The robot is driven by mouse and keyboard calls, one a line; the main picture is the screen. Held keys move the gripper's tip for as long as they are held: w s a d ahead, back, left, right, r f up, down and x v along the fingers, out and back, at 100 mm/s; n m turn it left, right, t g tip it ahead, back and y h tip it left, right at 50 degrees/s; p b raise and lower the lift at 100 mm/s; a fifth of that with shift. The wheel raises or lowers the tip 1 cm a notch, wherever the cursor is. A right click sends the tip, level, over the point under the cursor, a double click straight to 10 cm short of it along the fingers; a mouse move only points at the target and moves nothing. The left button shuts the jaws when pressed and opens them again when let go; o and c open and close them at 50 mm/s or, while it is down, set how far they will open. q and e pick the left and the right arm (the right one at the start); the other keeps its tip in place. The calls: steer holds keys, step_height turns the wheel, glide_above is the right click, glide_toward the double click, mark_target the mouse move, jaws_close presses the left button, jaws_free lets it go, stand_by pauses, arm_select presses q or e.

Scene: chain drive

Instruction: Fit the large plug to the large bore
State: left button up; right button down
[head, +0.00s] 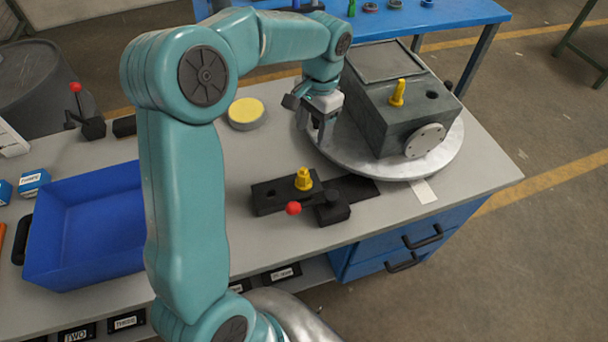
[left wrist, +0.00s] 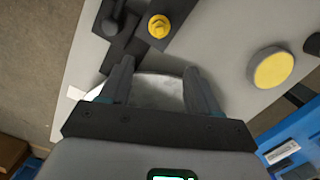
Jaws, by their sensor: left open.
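A yellow plug (head: 303,180) stands upright in the black fixture (head: 268,198) on the bench; it also shows in the left wrist view (left wrist: 158,27). A second yellow plug (head: 397,92) stands on top of the grey block (head: 385,125), beside a dark open bore (head: 432,95). I cannot tell from size alone which plug is the large one. My left gripper (head: 318,134) is open and empty, pointing down by the block's left side, over the turntable's edge. In the left wrist view its fingers (left wrist: 160,70) are apart with nothing between them. My right gripper is not in view.
The block rests on a round metal turntable (head: 440,160). A red-knobbed lever (head: 293,208) is at the fixture's front. A yellow-topped round pad (head: 246,112) lies behind it. A blue bin (head: 85,225) is at left. Bare bench lies between bin and fixture.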

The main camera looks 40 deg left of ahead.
mark_target(304, 168)
arm_select(q)
steer(key=f, duration=0.3)
steer(key=s+f, duration=0.1)
steer(key=f, duration=0.5)
steer(key=shift+s+d+f, duration=0.1)
steer(key=shift+s+f, duration=0.2)
steer(key=shift+s, duration=0.1)
steer(key=f, duration=0.2)
steer(key=s+f+p, duration=0.1)
steer(key=f, duration=0.1)
steer(key=shift+s, duration=0.15)
steer(key=shift+f, duration=0.65)
jaws_close()
